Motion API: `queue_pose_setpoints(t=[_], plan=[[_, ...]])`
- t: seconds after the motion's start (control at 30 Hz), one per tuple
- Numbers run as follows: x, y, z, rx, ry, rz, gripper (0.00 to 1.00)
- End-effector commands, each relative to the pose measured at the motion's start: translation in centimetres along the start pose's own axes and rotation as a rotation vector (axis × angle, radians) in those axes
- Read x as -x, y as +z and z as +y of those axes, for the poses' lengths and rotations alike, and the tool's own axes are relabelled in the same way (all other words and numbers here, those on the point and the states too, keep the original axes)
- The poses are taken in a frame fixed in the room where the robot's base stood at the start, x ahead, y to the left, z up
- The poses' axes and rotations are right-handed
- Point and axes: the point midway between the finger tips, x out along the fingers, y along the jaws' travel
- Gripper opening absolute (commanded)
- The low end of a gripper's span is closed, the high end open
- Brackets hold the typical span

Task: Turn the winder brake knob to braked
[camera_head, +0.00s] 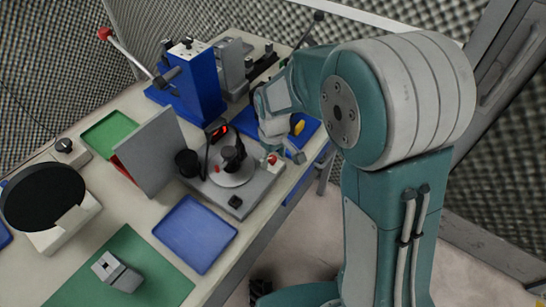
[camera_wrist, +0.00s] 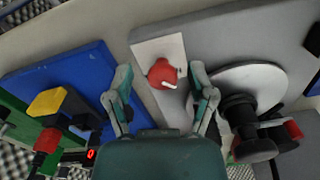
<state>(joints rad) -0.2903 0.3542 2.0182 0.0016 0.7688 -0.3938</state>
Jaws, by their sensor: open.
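The winder brake knob (camera_wrist: 160,72) is red, on a white plate (camera_wrist: 147,48) fixed to the grey winder base (camera_wrist: 205,42) in the wrist view. A pale mark on the knob points toward the lower right. In the head view the knob (camera_head: 272,160) is small, at the base's right end. My gripper (camera_wrist: 161,80) is open, with one finger on each side of the knob. The right finger looks closer to the knob than the left; I cannot tell whether either touches it. In the head view the fingers are hard to make out.
The winder's pale disc (camera_wrist: 250,82) with a black spindle (camera_wrist: 245,125) stands close right of my gripper. A blue board (camera_wrist: 62,68) with a yellow-topped block (camera_wrist: 47,103) lies to the left. A blue tray (camera_head: 196,234) and a green mat (camera_head: 140,250) are nearer on the bench.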

Motion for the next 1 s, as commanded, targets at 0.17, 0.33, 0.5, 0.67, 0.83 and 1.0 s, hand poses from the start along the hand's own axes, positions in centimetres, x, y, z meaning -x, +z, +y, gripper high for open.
queue_pose_setpoints(t=[0.17,0.33,0.5,0.67,0.83,1.0], plan=[[-0.29,-0.06,-0.10,0.001,0.001,0.000,0.71],[-0.30,-0.07,-0.08,0.001,0.001,0.000,0.48],[-0.28,-0.03,-0.07,0.001,0.000,0.000,0.00],[-0.30,0.00,-0.09,0.000,0.000,-0.001,0.00],[-0.33,0.04,-0.10,-0.021,0.000,-0.003,0.00],[-0.36,0.09,-0.11,-0.087,-0.001,-0.004,0.00]])
